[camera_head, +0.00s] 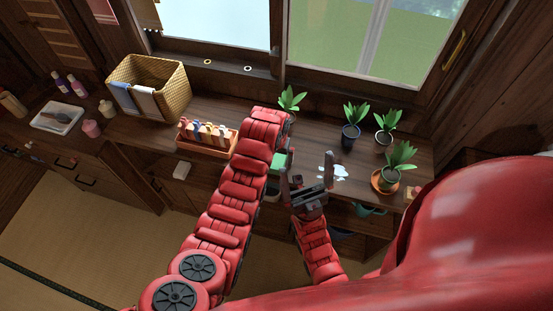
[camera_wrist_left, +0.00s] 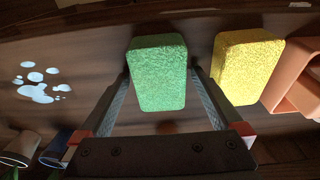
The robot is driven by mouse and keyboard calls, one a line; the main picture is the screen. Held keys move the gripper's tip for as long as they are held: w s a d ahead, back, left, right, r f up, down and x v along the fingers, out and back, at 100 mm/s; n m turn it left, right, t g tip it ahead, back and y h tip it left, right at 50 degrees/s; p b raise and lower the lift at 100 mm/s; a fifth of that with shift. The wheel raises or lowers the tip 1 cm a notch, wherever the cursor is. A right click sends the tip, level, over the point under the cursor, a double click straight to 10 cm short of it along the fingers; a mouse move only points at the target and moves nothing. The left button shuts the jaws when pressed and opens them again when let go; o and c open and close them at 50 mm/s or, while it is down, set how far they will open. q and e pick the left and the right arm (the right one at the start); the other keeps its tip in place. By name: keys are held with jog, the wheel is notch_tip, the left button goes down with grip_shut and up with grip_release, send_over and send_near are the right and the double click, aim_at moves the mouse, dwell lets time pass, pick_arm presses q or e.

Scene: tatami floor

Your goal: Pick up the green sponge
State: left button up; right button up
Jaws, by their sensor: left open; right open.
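The green sponge (camera_wrist_left: 158,75) stands out in the left wrist view, a block on the dark wooden counter. In the head view only a part of the sponge (camera_head: 279,162) shows beside my left arm. My left gripper (camera_wrist_left: 159,76) is open, with one finger at each side of the sponge; whether they touch it I cannot tell. My left arm mostly hides this gripper in the head view. My right gripper (camera_head: 309,178) is open and empty, near the counter's front edge, right of the sponge.
A yellow sponge (camera_wrist_left: 246,68) sits close beside the green one. An orange tray (camera_head: 205,146) with bottles stands left. A white puddle (camera_head: 335,172) and potted plants (camera_head: 351,131) are right. A wicker basket (camera_head: 149,87) stands back left.

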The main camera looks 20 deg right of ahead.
pick_arm(q)
jog(key=shift+f, duration=0.2)
jog(key=c, duration=1.3)
jog(key=shift+r, duration=0.15)
